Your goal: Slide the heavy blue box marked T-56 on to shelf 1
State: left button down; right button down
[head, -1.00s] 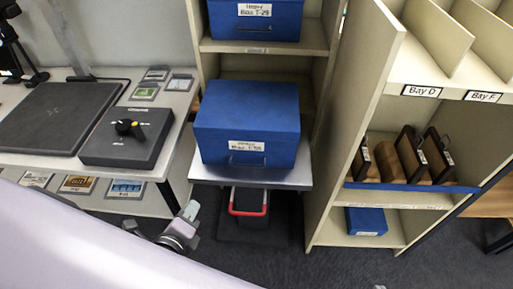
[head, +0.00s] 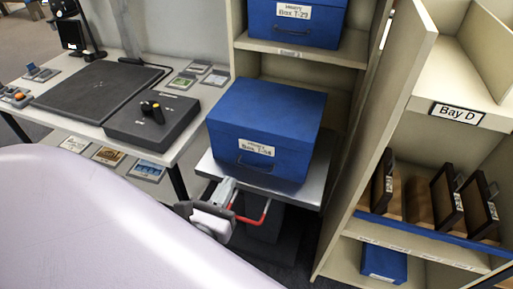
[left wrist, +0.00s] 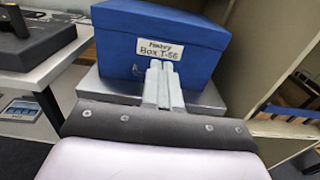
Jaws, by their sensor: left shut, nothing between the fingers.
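The heavy blue box marked T-56 (head: 262,120) sits upright on a metal platform (head: 318,183) with a red handle (head: 262,211). Its front bears a white label and a dark handle; the label also shows in the left wrist view, on the box (left wrist: 130,15). My left gripper (head: 227,187) is low in front of the platform, by the red handle. In the left wrist view its fingers (left wrist: 162,68) are together and empty, pointing at the box front. I cannot tell whether they touch it. Behind the box is a shelf bay (head: 330,95). My right gripper is out of view.
Another blue box, T-29 (head: 297,22), stands on the shelf board (head: 340,50) above, whose small label is hard to read. A desk (head: 200,100) with a black device (head: 152,122) is at left. Bay D shelving (head: 425,100) is close on the right.

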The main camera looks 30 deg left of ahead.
aim_at(254, 137)
pick_arm(q)
jog(key=x, duration=1.4)
jog(key=shift+r, duration=0.1)
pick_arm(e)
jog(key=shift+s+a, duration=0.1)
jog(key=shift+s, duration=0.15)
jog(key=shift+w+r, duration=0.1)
